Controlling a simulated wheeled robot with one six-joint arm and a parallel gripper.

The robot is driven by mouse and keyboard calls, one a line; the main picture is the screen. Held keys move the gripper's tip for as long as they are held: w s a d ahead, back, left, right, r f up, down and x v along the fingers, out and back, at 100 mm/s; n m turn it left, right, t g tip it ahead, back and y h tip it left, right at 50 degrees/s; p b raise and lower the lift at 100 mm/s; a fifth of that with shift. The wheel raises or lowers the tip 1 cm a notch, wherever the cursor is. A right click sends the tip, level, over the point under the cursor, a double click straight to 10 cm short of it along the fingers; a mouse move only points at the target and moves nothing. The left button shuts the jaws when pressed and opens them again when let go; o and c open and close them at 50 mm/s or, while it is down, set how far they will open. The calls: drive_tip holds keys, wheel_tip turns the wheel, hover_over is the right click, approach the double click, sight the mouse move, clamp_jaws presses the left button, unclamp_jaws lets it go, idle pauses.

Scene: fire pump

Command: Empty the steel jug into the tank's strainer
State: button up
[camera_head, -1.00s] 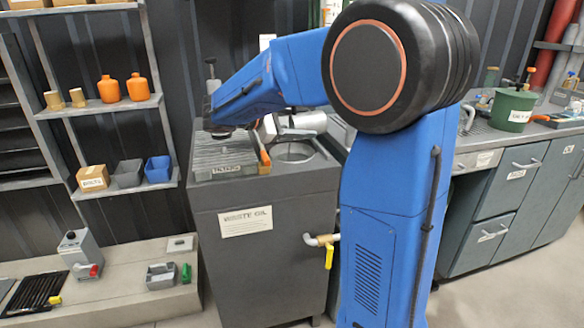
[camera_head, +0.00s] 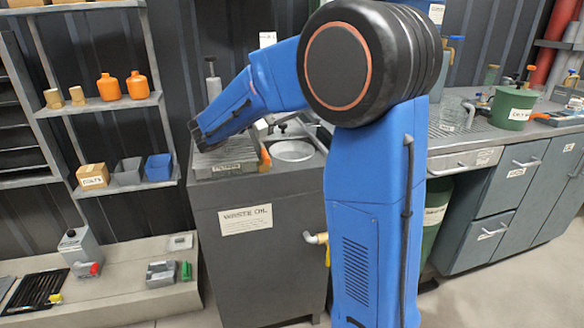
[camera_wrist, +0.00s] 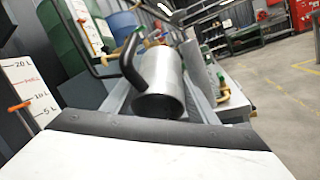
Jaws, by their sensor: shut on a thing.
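The steel jug (camera_wrist: 160,72) is a shiny cylinder with a curved black handle (camera_wrist: 130,58) in the wrist view. It lies tilted, one round end towards the camera; I cannot tell whether any liquid is in it. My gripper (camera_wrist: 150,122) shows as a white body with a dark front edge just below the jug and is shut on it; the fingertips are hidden. In the head view my blue arm hides the gripper and most or all of the jug. The dark grey waste oil tank (camera_head: 245,255) has the round strainer (camera_head: 292,151) open in its top.
A grey tray (camera_head: 225,168) sits on the tank's left top. A yellow-handled valve (camera_head: 318,238) sticks out of the tank's right side. Shelves (camera_head: 105,106) stand at left and a counter with a green bucket (camera_head: 512,108) at right. A volume scale (camera_wrist: 30,90) shows at left.

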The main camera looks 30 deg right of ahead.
drive_tip(key=r+h, duration=0.1)
drive_tip(key=r, duration=0.1)
drive_tip(key=a+r+n+h, duration=0.1)
drive_tip(key=r+h, duration=0.1)
drive_tip(key=r, duration=0.1)
drive_tip(key=a+r+t+h, duration=0.1)
drive_tip(key=r, duration=0.2)
drive_tip(key=shift+w+a+r+n, duration=0.1)
drive_tip(key=shift+w+a+n, duration=0.05)
drive_tip(key=shift+w+n, duration=0.2)
idle(0.3)
drive_tip(key=f+y, duration=0.1)
drive_tip(key=f, duration=0.1)
drive_tip(key=d+f+m+y, duration=0.1)
drive_tip(key=f, duration=0.2)
drive_tip(key=d+f+g+y, duration=0.1)
drive_tip(key=f, duration=0.1)
drive_tip(key=shift+s+f+m+y, duration=0.15)
drive_tip(key=shift+s+m+y, duration=0.1)
drive_tip(key=shift+s+y, duration=0.05)
drive_tip(key=shift+f, duration=0.1)
idle(0.5)
